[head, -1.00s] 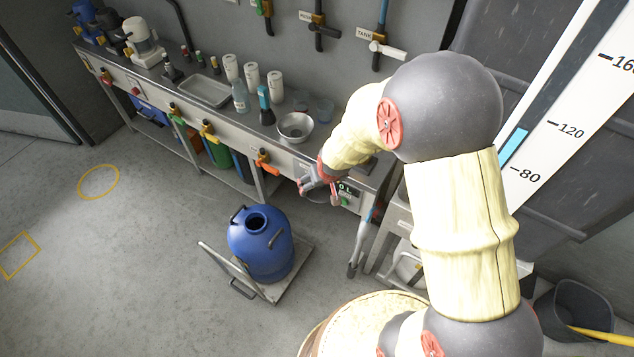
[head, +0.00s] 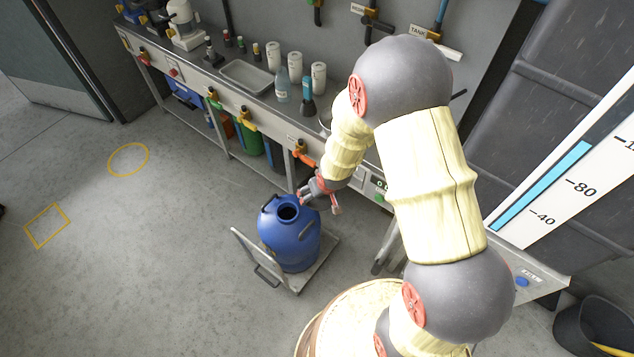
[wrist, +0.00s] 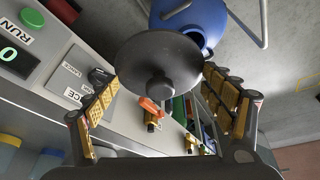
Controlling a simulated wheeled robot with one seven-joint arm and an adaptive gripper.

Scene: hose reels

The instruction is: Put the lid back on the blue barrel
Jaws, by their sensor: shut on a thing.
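The blue barrel (head: 290,245) stands upright on a flat trolley, its round top opening dark and uncovered. It also shows at the top of the wrist view (wrist: 205,18), partly behind the lid. The lid, a dark grey disc with a knob (wrist: 158,60), is in front of my gripper (wrist: 156,82) in the wrist view. My gripper is shut on it, with a padded finger on each side. In the head view my gripper (head: 320,199) is just right of the barrel's top and apart from the opening. The lid is hard to make out there.
The trolley (head: 321,252) has a raised handle at its left. A long steel bench (head: 236,108) with cups, a tray and bottles runs behind the barrel, with valves and coloured bins along its front. The floor (head: 150,225) left of the trolley is clear.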

